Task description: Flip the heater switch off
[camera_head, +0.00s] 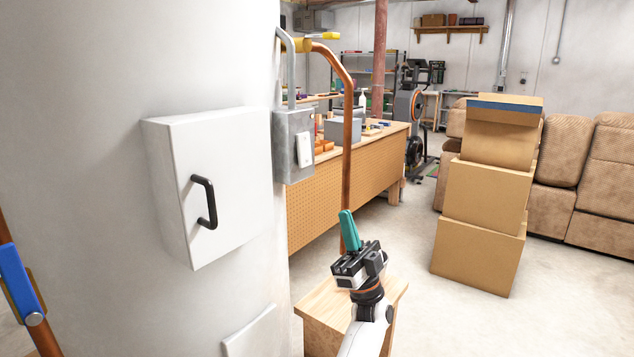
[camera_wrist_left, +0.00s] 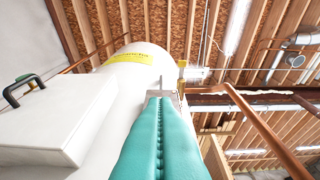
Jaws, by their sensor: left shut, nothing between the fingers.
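The heater switch (camera_head: 304,150) is a white rocker on a grey metal box (camera_head: 283,150), fixed to the right side of a large white tank (camera_head: 90,60). I cannot tell which way the rocker is set. My left gripper (camera_head: 346,214) has teal fingers pointing up. It is shut and empty, below and to the right of the switch box and apart from it in the head view. The fingers also fill the middle of the left wrist view (camera_wrist_left: 165,102), pointing up along the tank (camera_wrist_left: 133,60); there the switch face does not show. My right gripper is not in view.
A white panel box (camera_head: 215,180) with a black handle juts from the tank left of the switch. A copper pipe (camera_head: 347,130) runs down right of it. Behind stand a pegboard workbench (camera_head: 340,190) and stacked cardboard boxes (camera_head: 485,190). A small wooden stand (camera_head: 320,310) is below.

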